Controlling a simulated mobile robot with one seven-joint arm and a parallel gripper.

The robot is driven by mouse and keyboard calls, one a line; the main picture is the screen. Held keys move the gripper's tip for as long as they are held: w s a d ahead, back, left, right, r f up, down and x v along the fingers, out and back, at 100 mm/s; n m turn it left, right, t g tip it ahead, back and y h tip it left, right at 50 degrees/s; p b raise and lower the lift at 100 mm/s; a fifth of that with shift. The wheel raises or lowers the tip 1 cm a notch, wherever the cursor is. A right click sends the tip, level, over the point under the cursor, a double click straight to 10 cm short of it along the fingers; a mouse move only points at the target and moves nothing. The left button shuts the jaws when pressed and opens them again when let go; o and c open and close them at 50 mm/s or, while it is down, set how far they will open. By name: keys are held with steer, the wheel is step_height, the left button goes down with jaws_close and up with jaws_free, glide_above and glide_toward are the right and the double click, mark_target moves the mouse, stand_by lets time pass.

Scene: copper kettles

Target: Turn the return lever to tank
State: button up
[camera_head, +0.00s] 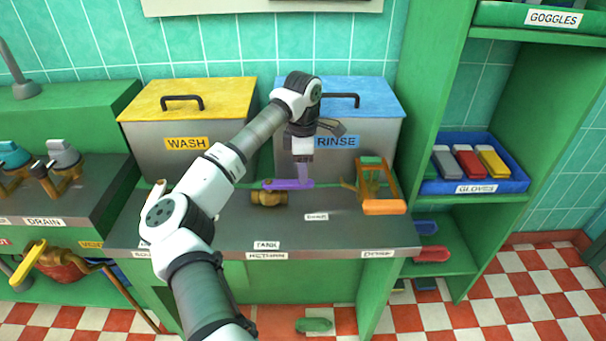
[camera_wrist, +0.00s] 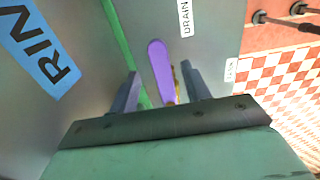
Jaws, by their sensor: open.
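The return lever (camera_head: 286,184) is a flat purple handle on top of a brass valve body (camera_head: 268,198) on the grey counter. It points to the right in the head view. The white TANK label (camera_head: 266,245) lies in front of the valve, and the DRAIN label (camera_head: 316,217) lies to its front right. My gripper (camera_head: 303,178) points down over the lever's right end. In the wrist view my open gripper (camera_wrist: 159,72) has one finger on each side of the purple lever (camera_wrist: 160,68). Whether the fingers touch it I cannot tell.
The WASH tank (camera_head: 186,143) and RINSE tank (camera_head: 370,140) stand behind. A green pipe runs along the counter behind the lever. An orange-handled fixture (camera_head: 384,206) stands to the right. The counter (camera_head: 215,228) in front of the valve is clear apart from flat labels.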

mark_target(288, 184)
steer(key=shift+f, duration=1.75)
jaws_close()
